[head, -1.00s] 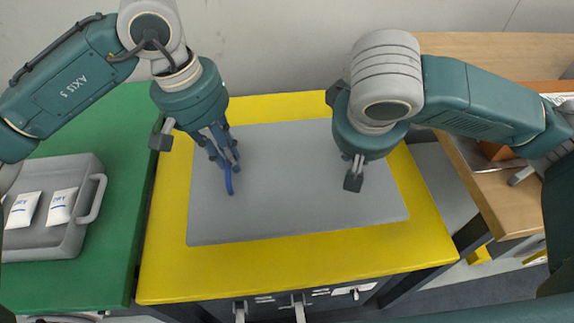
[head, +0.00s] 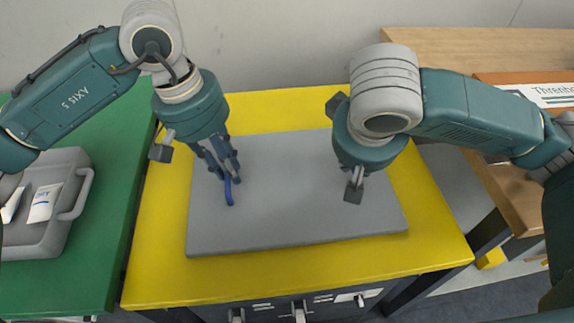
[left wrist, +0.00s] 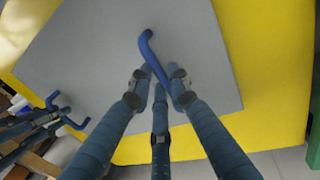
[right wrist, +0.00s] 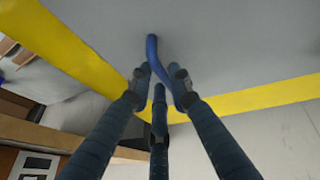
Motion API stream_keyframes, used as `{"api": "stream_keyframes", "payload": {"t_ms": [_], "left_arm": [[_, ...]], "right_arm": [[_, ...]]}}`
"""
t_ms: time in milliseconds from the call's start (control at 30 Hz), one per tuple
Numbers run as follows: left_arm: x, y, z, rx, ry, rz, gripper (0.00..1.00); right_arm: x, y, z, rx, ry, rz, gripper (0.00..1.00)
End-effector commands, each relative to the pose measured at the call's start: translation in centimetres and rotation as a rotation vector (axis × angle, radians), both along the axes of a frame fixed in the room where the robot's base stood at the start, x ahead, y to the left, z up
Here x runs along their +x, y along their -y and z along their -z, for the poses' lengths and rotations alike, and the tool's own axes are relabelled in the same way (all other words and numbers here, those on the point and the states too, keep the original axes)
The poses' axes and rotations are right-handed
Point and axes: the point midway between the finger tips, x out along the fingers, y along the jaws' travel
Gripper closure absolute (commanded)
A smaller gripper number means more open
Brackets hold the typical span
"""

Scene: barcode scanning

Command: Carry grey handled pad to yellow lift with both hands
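The grey handled pad (head: 290,215) is a wide flat sheet over the top of the yellow lift (head: 300,267); I cannot tell whether it touches the lift. My left gripper (head: 226,178) is on the pad's left side, its fingers closed around a blue handle (left wrist: 148,48). My right gripper (head: 354,188) is over the pad's right side; in the right wrist view its fingers close around another blue handle (right wrist: 153,52). In the head view the right handle is hidden. A yellow border shows around the pad, widest at the left and front.
A green table (head: 100,240) stands at the left with a grey handled case (head: 45,245) holding white sachets. A wooden table (head: 450,45) at the right carries an orange-edged box (head: 540,88). A pale wall (head: 290,40) is close behind the lift.

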Motion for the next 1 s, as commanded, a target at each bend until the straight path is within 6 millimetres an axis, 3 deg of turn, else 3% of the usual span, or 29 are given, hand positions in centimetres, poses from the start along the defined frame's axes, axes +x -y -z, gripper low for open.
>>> {"api": "stream_keyframes", "payload": {"t_ms": [467, 800, 1000], "left_arm": [[0.1, -0.2, -1.2, -0.001, 0.004, -0.001, 0.66], [0.0, -1.5, -7.9, -0.003, 0.005, -0.001, 0.66], [-0.1, -2.1, -10.9, -0.001, 0.004, -0.002, 0.66]], "right_arm": [[0.0, 0.0, -0.2, 0.002, 0.002, 0.001, 0.66], [0.1, -0.1, -0.2, 0.003, 0.002, 0.001, 0.66], [0.0, -0.1, -0.2, 0.003, 0.002, 0.001, 0.66]]}}
